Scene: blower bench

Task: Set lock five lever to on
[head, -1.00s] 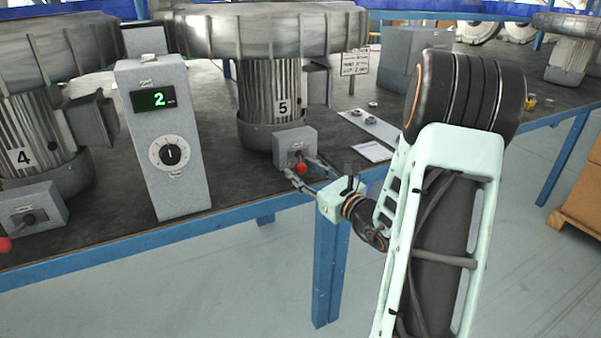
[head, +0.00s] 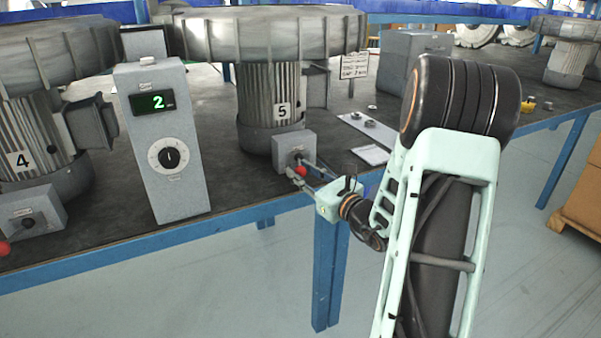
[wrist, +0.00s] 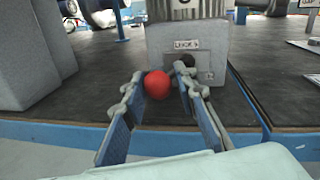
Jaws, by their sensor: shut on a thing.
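The lock five lever shows as a red ball knob (head: 301,171) on a small grey box (head: 293,147) at the foot of motor 5. In the wrist view the knob (wrist: 157,86) sits in front of the box, which has a "LOCK 5" label (wrist: 187,44) and a dark pivot. My gripper (head: 298,166) reaches in from the right and is shut on the lever at the knob. In the wrist view the left finger lies against the knob, and the right finger runs beside it up to the pivot. The lever's shaft is mostly hidden.
Motor 5 (head: 270,95) stands behind the box. A grey control box (head: 160,140) with a green "2" display and a dial stands to its left, with motor 4 (head: 30,140) beyond. A white sheet (head: 371,154) lies on the bench to the right. The blue bench edge (head: 150,243) runs in front.

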